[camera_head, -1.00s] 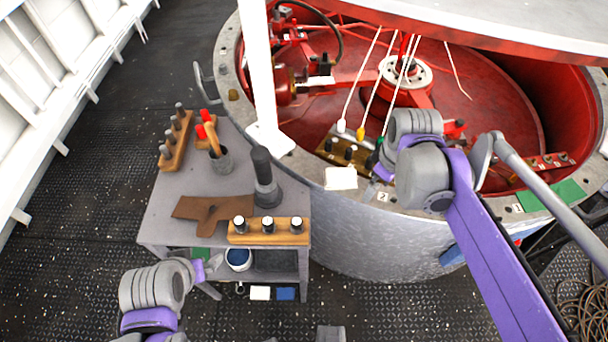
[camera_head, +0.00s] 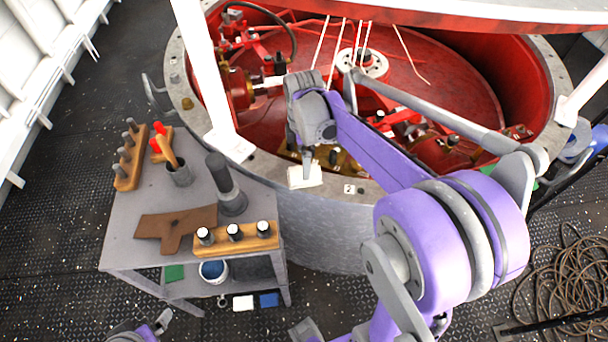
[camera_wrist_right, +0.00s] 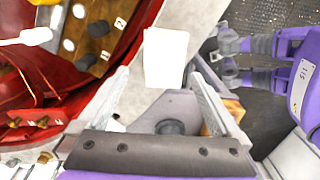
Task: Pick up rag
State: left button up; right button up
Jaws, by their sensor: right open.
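A white folded rag (camera_head: 305,178) lies on the grey rim of the large red-lined drum, beside the bench. It also shows in the right wrist view (camera_wrist_right: 165,58), just beyond and between the fingertips. My right gripper (camera_head: 308,160) is over the rag in the head view, partly hidden by its own wrist. In the right wrist view my right gripper (camera_wrist_right: 160,74) is open, its fingers wide apart with nothing gripped. Whether a finger touches the rag cannot be told. My left gripper (camera_head: 163,321) is low at the bottom left, away from the rag, mostly cut off.
A white post (camera_head: 203,70) stands near the rim. Coiled cable (camera_head: 570,285) lies right.

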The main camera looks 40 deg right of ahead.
jog(key=f, duration=0.5)
jog(key=shift+s+f, duration=0.1)
jog(key=shift+s, duration=0.15)
jog(key=shift+c, duration=0.2)
jog(key=c, duration=1.2)
